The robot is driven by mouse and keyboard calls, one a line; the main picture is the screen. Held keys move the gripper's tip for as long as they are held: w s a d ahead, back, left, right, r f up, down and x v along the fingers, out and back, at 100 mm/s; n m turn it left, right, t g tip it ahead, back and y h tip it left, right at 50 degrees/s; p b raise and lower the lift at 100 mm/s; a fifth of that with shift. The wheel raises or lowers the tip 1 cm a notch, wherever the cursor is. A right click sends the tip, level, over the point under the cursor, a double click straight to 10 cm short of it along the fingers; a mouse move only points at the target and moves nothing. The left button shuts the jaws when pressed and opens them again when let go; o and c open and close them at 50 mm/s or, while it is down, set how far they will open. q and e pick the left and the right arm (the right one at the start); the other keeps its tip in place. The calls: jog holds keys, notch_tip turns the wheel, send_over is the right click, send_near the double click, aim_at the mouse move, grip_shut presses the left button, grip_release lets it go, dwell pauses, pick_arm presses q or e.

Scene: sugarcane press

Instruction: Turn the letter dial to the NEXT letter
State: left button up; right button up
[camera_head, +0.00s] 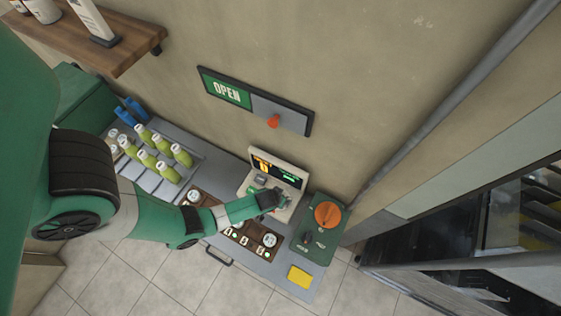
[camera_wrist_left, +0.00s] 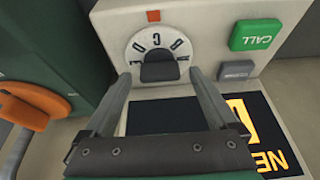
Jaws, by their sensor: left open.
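The letter dial (camera_wrist_left: 148,42) is a white disc with dark letters around a black knob (camera_wrist_left: 160,68), on the front of a beige console (camera_wrist_left: 200,25). An orange-red mark (camera_wrist_left: 153,15) sits just above the dial in the left wrist view. My left gripper (camera_wrist_left: 159,74) is open, with its two fingers on either side of the black knob in that view. I cannot tell whether they touch it. In the head view, my left gripper (camera_head: 280,200) is at the console (camera_head: 293,211) and hides the dial. My right gripper is not in view.
The console has a lit display (camera_head: 276,170), a green CALL button (camera_wrist_left: 255,35) and a grey button (camera_wrist_left: 236,70). A green box with an orange knob (camera_head: 327,214) stands close by on the right. Several green bottles (camera_head: 163,147) stand left. A yellow pad (camera_head: 300,276) lies at the front.

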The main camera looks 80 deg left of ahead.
pick_arm(q)
jog(key=c, duration=1.4)
jog(key=shift+o, duration=0.2)
jog(key=shift+m, duration=0.3)
jog(key=shift+s+m+h+p, duration=0.1)
jog(key=shift+m+h+p, duration=0.2)
jog(key=shift+m+p, duration=0.25)
jog(key=shift+a+m+t+h, duration=0.1)
jog(key=shift+m+t+h, duration=0.35)
jog(key=shift+m, duration=0.8)
jog(key=shift+m+h, duration=0.35)
jog(key=shift+m, duration=0.75)
jog(key=shift+a+m+t+h, duration=0.1)
jog(key=shift+m+t+h, duration=0.3)
jog(key=shift+m, duration=0.7)
jog(key=shift+g, duration=0.25)
